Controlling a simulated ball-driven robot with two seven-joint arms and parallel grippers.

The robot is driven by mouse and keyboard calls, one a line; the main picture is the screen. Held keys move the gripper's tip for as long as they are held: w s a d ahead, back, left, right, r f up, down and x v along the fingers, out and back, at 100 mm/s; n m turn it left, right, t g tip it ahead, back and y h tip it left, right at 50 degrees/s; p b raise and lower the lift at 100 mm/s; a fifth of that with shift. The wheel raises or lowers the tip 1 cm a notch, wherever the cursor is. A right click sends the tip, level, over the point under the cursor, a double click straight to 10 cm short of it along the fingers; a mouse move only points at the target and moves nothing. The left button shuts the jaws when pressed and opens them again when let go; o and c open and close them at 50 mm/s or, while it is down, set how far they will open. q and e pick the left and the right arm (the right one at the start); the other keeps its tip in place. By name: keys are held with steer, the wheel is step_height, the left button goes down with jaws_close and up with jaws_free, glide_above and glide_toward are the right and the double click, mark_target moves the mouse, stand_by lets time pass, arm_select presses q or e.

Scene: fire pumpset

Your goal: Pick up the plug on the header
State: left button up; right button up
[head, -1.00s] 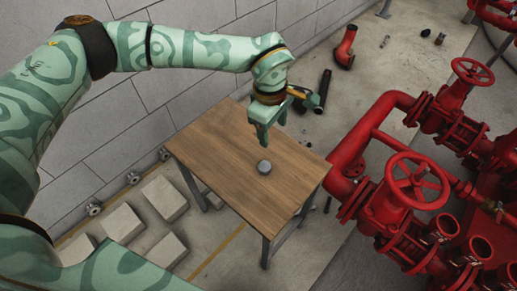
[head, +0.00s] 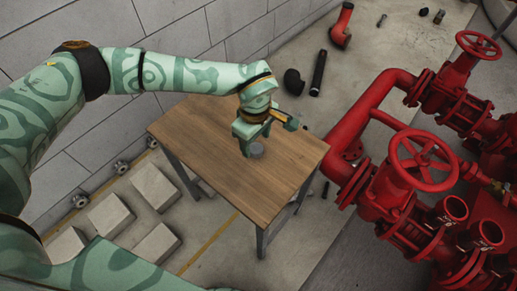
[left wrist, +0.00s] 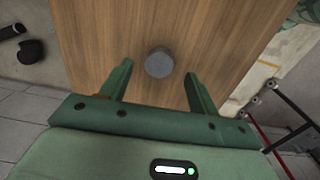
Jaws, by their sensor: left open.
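The plug (head: 257,150) is a small grey round piece standing on the wooden table (head: 205,140). In the left wrist view the plug (left wrist: 159,63) lies just beyond the fingertips and roughly midway between them. My left gripper (head: 250,146) is open and empty, pointing down over the plug, and its fingers partly cover the plug in the head view. In the left wrist view its two green fingers (left wrist: 157,75) are spread apart. No header under the plug can be made out; the plug appears to rest on the tabletop. My right gripper is not in view.
Red pipes with a valve wheel (head: 424,160) stand right of the table. A black pipe (head: 318,73) and a black elbow (head: 293,82) lie on the floor behind it. Pale blocks (head: 154,187) lie at the left. The tabletop around the plug is clear.

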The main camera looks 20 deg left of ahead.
mark_target(256, 148)
arm_select(q)
step_height(256, 148, down, 3)
steer(key=shift+f+b, duration=0.15)
steer(key=shift+b, duration=0.3)
steer(key=shift+r, duration=0.2)
steer(key=c, duration=1.1)
steer(key=shift+o, duration=0.2)
